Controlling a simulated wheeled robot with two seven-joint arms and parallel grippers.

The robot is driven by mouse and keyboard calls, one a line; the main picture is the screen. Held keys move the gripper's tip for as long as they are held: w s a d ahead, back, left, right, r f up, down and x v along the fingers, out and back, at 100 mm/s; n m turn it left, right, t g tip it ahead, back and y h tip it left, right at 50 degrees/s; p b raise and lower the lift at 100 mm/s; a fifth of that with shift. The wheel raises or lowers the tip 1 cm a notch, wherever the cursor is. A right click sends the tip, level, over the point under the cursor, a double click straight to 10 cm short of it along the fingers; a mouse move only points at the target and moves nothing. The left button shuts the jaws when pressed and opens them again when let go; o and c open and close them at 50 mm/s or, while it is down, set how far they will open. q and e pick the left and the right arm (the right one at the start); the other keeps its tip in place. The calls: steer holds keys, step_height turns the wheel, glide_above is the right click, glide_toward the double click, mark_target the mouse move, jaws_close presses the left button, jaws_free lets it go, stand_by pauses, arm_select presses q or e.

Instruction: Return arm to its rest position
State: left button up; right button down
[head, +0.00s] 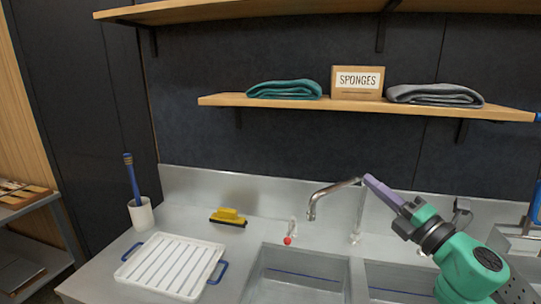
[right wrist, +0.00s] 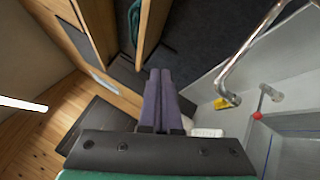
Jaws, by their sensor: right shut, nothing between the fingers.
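My right gripper (head: 376,187) is shut and empty, its purple fingers pressed together. My green and black right arm comes in from the lower right of the head view. My left gripper is not in view.
The steel sink (head: 300,254) lies below, with a red-knobbed tap part (head: 288,240). A wooden shelf (head: 225,100) with a sponges box (head: 357,82) hangs above.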

steer(key=s+d+f+m+g+h, duration=0.25)
steer(key=f+m+h, duration=0.35)
steer(key=f+m, duration=0.45)
steer(key=s+d+f+m+g+h, duration=0.1)
steer(key=d+f+m+h, duration=0.3)
steer(key=f+m, duration=0.6)
steer(key=s+a+f+m+g, duration=0.3)
steer(key=s+f+g, duration=0.2)
steer(key=s+f, duration=0.45)
steer(key=s+a+f+m+g, duration=0.3)
steer(key=s+f+g, duration=0.3)
steer(key=s+f, duration=0.3)
steer(key=s+f+g+b, duration=0.1)
steer(key=s+f+b, duration=0.2)
steer(key=f, duration=1.2)
steer(key=s+f+g+b, duration=0.1)
steer(key=s+f+b, duration=0.2)
steer(key=f, duration=1.2)
steer(key=s+d+f+b, duration=0.3)
steer(key=s+f+b, duration=0.1)
steer(key=s+f, duration=1.1)
step_height(320, 180, down, 2)
steer(key=shift+s+f+g, duration=0.1)
steer(key=shift+s+g, duration=0.25)
steer(key=shift+g, duration=0.1)
